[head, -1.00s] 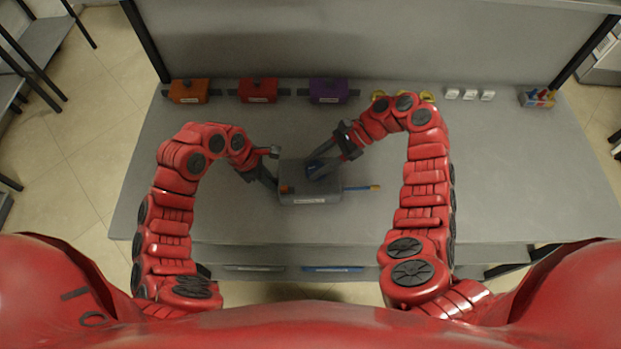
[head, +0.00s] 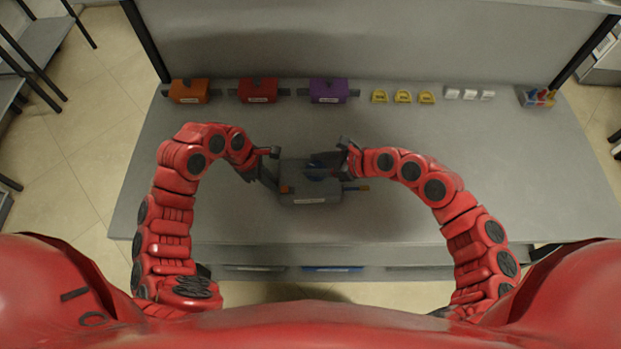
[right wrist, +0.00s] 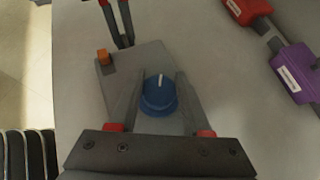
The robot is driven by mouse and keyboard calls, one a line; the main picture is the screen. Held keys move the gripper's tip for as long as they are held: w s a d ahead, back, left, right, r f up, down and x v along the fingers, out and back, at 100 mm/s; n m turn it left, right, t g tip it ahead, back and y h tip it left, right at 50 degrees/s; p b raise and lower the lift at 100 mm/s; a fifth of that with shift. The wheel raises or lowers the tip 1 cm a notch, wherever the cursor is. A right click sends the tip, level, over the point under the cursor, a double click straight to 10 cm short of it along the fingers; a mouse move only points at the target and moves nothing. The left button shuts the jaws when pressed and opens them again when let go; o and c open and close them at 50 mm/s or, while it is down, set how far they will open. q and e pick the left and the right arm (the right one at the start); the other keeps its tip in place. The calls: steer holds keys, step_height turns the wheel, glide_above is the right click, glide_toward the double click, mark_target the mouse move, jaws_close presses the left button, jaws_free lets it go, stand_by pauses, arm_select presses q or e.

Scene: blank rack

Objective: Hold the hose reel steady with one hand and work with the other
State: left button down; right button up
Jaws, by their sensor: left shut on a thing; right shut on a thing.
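The hose reel is a grey box (head: 300,190) with a white label on its front edge, standing mid-table. My right gripper (right wrist: 158,102) is shut on the knob, one finger on each side. In the head view the right gripper (head: 336,165) partly hides the knob.
Orange (head: 190,92), red (head: 258,90) and purple (head: 328,91) boxes stand in a row at the back. Yellow pieces (head: 403,97), white pieces (head: 470,94) and a small bin (head: 537,97) continue it rightward. The right of the table is clear.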

steer(key=shift+s+f+m+t+h, duration=0.15)
steer(key=shift+m+t+h, duration=0.25)
steer(key=shift+m+t, duration=0.45)
steer(key=m+t+h, duration=0.3)
steer(key=m, duration=0.1)
steer(key=shift+m, duration=0.35)
steer(key=shift+d+m+t+h, duration=0.1)
steer(key=shift+m+t+h, duration=0.15)
steer(key=shift+m+h, duration=0.2)
arm_select(q)
steer(key=shift+w, duration=0.1)
arm_select(e)
steer(key=o, duration=1.1)
